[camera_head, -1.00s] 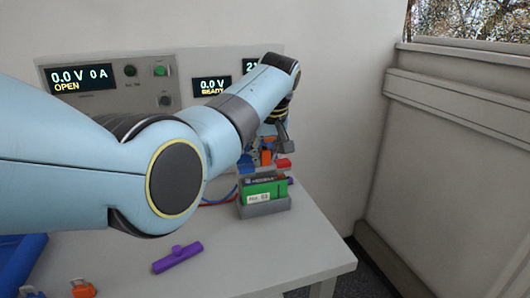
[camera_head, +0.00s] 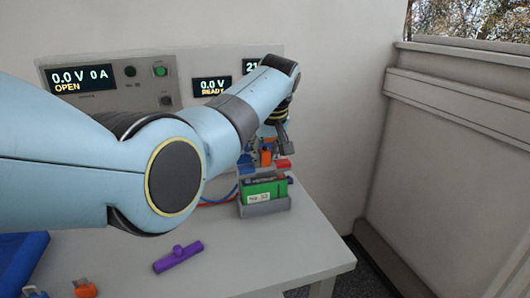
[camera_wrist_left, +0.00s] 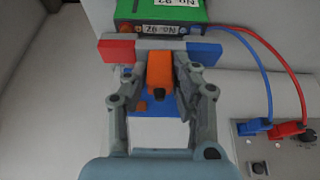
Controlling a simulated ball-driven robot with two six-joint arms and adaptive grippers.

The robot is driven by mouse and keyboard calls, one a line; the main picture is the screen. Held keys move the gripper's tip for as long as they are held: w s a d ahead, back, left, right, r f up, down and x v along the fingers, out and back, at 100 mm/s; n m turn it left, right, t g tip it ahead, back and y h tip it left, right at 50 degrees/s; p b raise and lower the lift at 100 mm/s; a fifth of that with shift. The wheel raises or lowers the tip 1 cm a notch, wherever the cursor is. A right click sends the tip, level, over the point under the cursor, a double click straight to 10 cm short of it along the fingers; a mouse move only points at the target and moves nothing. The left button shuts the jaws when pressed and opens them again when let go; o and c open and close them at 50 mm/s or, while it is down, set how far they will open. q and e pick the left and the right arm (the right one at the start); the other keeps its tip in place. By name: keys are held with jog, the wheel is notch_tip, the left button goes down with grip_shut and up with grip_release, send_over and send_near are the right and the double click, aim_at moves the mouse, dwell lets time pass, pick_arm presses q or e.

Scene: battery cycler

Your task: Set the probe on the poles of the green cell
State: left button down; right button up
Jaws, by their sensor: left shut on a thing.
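The probe is a grey bar (camera_wrist_left: 178,45) with a red end (camera_wrist_left: 117,50), a blue end (camera_wrist_left: 204,53) and an orange grip (camera_wrist_left: 160,75). My left gripper (camera_wrist_left: 160,88) is shut on the orange grip. In the head view the red end (camera_head: 283,164) and blue end (camera_head: 245,166) show just behind and above the cells, under my left gripper (camera_head: 270,149). The green cell (camera_head: 258,188) stands upright in a grey holder (camera_head: 265,209). I cannot tell whether the probe touches a cell.
Red and blue leads (camera_wrist_left: 273,60) run to plugs on the cycler panel (camera_wrist_left: 280,150). A purple T-shaped piece (camera_head: 178,257) lies on the table. Orange-topped pieces (camera_head: 84,288) and a blue tray (camera_head: 22,262) are at the front left. The table's right front is clear.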

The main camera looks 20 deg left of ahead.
pick_arm(q)
jog(key=shift+f, duration=0.65)
dwell(0.8)
dwell(0.5)
jog(key=shift+r+p, duration=0.35)
jog(key=shift+r, duration=0.2)
notch_tip(320, 180, up, 6)
jog(key=p, duration=0.6)
jog(key=shift+a, duration=0.1)
